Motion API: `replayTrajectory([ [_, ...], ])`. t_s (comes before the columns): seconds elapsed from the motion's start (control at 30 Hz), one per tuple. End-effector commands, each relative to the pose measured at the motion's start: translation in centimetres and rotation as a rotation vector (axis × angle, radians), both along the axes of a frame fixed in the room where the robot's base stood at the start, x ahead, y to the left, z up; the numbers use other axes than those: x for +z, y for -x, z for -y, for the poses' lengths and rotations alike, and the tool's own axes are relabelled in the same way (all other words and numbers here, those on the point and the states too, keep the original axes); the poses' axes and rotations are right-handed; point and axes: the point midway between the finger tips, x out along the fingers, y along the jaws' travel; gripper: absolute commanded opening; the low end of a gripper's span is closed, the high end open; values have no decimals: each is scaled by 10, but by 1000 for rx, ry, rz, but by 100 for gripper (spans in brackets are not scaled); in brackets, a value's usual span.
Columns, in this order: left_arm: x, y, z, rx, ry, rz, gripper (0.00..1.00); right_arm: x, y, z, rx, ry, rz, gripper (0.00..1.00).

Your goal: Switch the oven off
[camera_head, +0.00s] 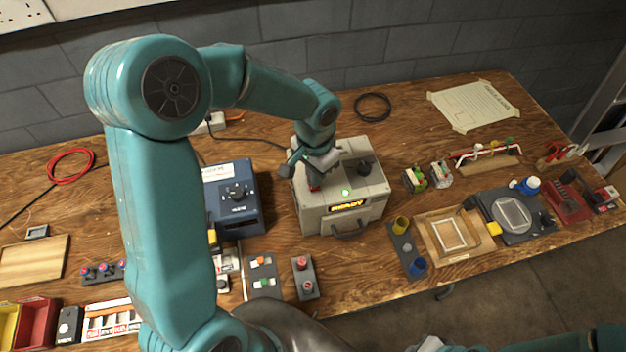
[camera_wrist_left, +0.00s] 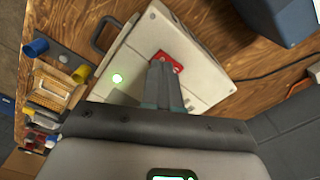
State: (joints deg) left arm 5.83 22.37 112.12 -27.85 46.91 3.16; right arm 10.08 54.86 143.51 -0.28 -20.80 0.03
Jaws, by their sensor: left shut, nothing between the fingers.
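The oven appears to be the beige box (camera_head: 345,218) near the back middle of the bench. It has a lit yellow display (camera_head: 348,206), a green light (camera_head: 346,192), a black knob (camera_head: 365,167) and a front handle. A red switch (camera_wrist_left: 168,61) is on its top face. My left gripper (camera_head: 313,178) is shut and empty, tips down over the red switch and hiding part of it. In the left wrist view its fingers (camera_wrist_left: 162,82) are at the switch; I cannot tell whether they touch. Part of my right arm shows at the bottom right, its end cut off.
A blue box with a dial (camera_head: 236,210) stands left of the oven. A grey box with red buttons (camera_head: 304,277) lies in front. Yellow and blue cups (camera_head: 418,266) and a wooden frame (camera_head: 455,236) are at right. The bench behind the oven is mostly clear.

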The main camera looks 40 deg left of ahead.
Motion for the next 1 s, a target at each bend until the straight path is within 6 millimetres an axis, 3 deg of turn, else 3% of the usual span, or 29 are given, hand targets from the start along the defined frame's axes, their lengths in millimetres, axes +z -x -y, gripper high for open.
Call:
replayTrajectory([
  [1.0, -6, 0, 0, 0, 0, 0, 0, -6, 0, 0, 0, 0, 0, 0],
])
